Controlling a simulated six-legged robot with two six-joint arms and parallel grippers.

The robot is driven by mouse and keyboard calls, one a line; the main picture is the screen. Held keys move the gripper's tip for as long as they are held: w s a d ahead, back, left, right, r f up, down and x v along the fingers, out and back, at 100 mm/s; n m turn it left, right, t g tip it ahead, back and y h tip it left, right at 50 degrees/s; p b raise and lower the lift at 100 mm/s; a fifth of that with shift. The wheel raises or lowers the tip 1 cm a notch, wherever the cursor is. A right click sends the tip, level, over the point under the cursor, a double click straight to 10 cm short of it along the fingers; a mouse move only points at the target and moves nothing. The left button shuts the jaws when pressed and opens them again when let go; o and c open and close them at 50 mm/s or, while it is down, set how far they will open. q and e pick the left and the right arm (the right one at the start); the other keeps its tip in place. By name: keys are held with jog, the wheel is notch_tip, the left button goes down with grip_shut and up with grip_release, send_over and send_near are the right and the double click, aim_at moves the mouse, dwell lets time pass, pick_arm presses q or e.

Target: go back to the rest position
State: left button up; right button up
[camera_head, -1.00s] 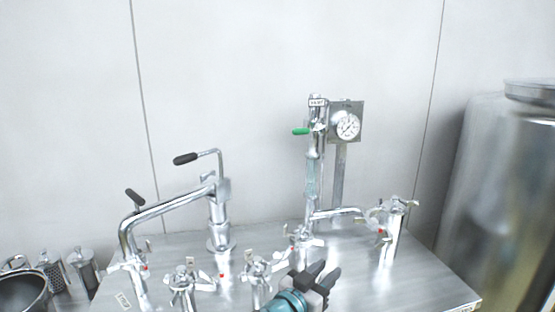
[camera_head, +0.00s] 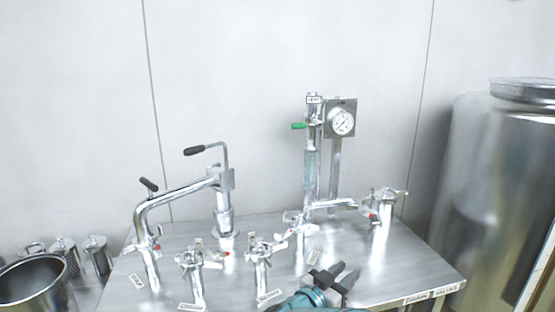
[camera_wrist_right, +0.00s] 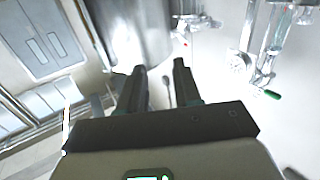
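My right gripper (camera_head: 340,279) shows at the bottom of the head view, over the front edge of the steel table. Its two dark fingers are apart with nothing between them. In the right wrist view the fingers (camera_wrist_right: 163,85) also stand apart and empty. My left gripper is in neither view.
The steel table (camera_head: 405,270) carries several valves, a bent pipe with black-handled levers (camera_head: 180,192), and a sight glass with a green handle (camera_head: 299,126) beside a round gauge (camera_head: 341,122). A large steel tank (camera_head: 490,190) stands right, a pot (camera_head: 35,290) left.

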jog(key=s+d+f+n+y, duration=0.2)
jog(key=d+f+n, duration=0.1)
jog(key=d+f, duration=0.9)
jog(key=s+a+f+n+g+y, duration=0.1)
jog(key=s+f+n+g+y, duration=0.3)
jog(key=f, duration=0.9)
jog(key=s+a+f+g+y, duration=0.2)
jog(key=s+a, duration=0.3)
jog(key=s, duration=0.4)
jog(key=s+a+f+g+y, duration=0.3)
jog(key=s+a+f+y, duration=0.1)
jog(key=s, duration=0.6)
jog(key=s+a+f+g+y, duration=0.2)
jog(key=s+a+f+y, duration=0.1)
jog(key=s, duration=0.6)
jog(key=a+y, duration=0.1)
jog(key=a, duration=0.1)
jog(key=shift+s+a+f+g+y, duration=0.3)
jog(key=shift+f+y, duration=0.1)
